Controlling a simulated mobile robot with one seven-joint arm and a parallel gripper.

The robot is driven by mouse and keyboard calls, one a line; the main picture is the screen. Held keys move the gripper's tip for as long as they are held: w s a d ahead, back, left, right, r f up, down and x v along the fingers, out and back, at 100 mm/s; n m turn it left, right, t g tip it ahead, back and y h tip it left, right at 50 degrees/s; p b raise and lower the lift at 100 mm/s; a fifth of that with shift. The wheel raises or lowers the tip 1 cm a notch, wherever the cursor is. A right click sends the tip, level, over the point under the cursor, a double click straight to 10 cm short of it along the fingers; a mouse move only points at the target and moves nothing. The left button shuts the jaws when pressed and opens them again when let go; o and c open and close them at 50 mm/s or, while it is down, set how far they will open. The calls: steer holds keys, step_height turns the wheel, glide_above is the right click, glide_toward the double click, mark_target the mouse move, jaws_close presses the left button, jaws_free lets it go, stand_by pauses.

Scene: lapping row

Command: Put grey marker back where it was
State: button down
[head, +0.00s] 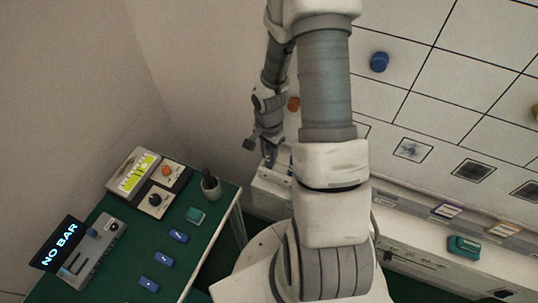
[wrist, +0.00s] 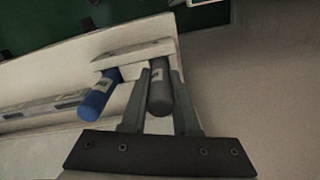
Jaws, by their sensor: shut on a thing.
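In the wrist view, my gripper (wrist: 162,74) is shut on the grey marker (wrist: 160,97), a dark grey cylinder with a pale label near its far end. The far end of the marker meets a white holder strip (wrist: 135,52); I cannot tell whether it is seated there. A blue marker (wrist: 98,101) with a pale label stands at the same strip, to the left of my gripper and apart from it. In the head view, my gripper (head: 268,155) is over the left end of the white ledge; the grey marker cannot be made out there.
A teal box (head: 463,247) sits on the white ledge (head: 400,231). A blue knob (head: 379,62) is on the tiled panel.

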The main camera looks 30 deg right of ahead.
steer(key=shift+f, duration=0.35)
steer(key=shift+f, duration=0.15)
steer(key=c, duration=0.7)
jaws_free()
steer(key=shift+o, duration=0.2)
step_height(320, 180, up, 12)
steer(key=shift+f+p, duration=0.1)
steer(key=shift+p, duration=0.35)
steer(key=shift+r, duration=0.25)
